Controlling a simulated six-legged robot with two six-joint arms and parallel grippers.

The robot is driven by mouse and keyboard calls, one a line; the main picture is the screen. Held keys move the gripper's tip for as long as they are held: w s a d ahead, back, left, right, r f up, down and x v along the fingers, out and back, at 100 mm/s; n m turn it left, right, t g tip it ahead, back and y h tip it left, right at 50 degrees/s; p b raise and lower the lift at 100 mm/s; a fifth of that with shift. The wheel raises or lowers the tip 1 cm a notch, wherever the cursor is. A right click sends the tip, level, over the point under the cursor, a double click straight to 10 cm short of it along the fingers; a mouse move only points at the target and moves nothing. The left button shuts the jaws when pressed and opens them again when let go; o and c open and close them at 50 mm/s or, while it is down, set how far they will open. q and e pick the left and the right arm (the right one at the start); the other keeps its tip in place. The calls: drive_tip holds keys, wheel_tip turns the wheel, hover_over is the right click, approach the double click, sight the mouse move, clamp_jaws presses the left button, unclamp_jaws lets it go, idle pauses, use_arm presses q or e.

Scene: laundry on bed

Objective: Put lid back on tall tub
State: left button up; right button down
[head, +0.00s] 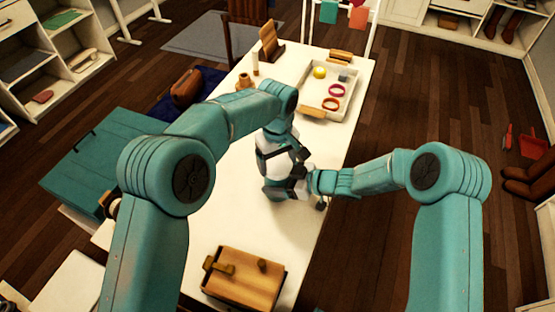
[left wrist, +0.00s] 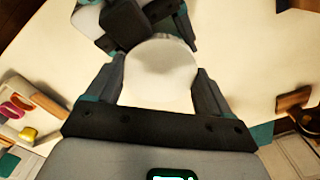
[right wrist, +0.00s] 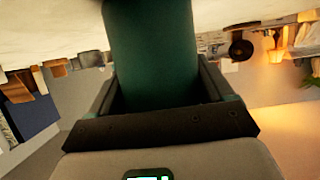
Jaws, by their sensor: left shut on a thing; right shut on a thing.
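My left gripper (head: 289,161) is over the middle of the white table, close against my right gripper. In the left wrist view its fingers are shut on a pale round lid (left wrist: 160,72). In the right wrist view, my right gripper (right wrist: 153,78) is shut on the teal side of the tall tub (right wrist: 150,40), which stands between its fingers. In the head view the grippers hide most of the tub and lid. I cannot tell whether the lid touches the tub's rim.
A white tray (head: 312,108) with a yellow ball (head: 320,72) and rings stands at the table's far end. A wooden box (head: 243,280) is at the near end. The white table (head: 235,200) is bare left of the grippers.

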use_arm(q)
drive_tip(key=o, duration=1)
drive_tip(key=shift+o, duration=0.2)
drive_tip(key=shift+r, duration=2.3)
wheel_tip(320, 180, up, 4)
drive_tip(key=n, duration=0.3)
drive_tip(key=shift+f, duration=0.25)
drive_tip(key=shift+f, duration=0.15)
